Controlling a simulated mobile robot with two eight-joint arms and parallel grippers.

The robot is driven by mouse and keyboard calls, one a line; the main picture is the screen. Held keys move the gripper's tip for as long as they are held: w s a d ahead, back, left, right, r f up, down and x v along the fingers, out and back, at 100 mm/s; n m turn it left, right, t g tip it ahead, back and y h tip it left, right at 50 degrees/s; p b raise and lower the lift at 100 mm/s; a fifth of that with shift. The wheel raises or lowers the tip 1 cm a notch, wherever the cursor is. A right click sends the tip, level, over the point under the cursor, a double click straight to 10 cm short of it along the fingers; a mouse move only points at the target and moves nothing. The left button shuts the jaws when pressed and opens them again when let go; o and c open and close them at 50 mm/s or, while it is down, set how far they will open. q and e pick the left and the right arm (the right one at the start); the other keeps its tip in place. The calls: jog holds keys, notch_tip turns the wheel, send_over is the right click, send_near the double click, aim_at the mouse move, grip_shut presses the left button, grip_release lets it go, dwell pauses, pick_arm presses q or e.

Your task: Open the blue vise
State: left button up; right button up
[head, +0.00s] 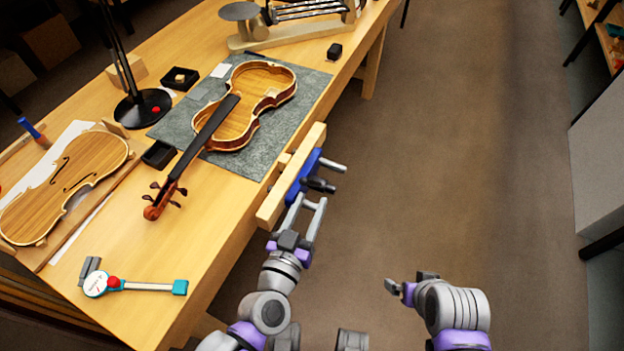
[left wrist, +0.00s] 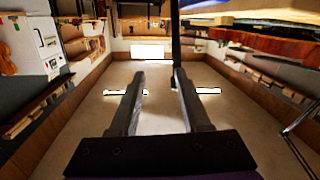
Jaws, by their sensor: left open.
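The blue vise (head: 304,176) is mounted at the right edge of the wooden bench, against a long wooden jaw board (head: 270,205). A silver bar (head: 332,165) and a dark handle (head: 319,185) stick out from it over the floor side. My left gripper (head: 311,203) is just below the vise in the head view, with its fingers apart and pointing toward the handle. In the left wrist view its open fingers (left wrist: 160,100) have nothing visible between them. I cannot tell whether they touch the handle. My right gripper (head: 394,287) is off to the right over the floor, seen edge-on.
A violin (head: 255,105) lies on a grey mat (head: 305,100), its scroll toward the front. A violin plate (head: 75,175), a dial gauge (head: 105,285) and a black lamp (head: 140,108) are on the bench (head: 215,225). The floor right of the bench is clear.

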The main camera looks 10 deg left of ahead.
aim_at(312, 182)
pick_arm(q)
jog(key=w, duration=0.3)
jog(key=w+n+y+b, duration=0.1)
jog(key=w, duration=0.2)
jog(key=w+f+t+y, duration=0.1)
jog(key=w, duration=0.3)
jog(key=shift+a+f+n, duration=0.1)
jog(key=shift+a+n, duration=0.2)
jog(key=shift+a, duration=0.1)
pick_arm(e)
notch_tip(312, 182, down, 2)
jog(key=shift+f, duration=0.1)
pick_arm(q)
grip_shut()
dwell(0.9)
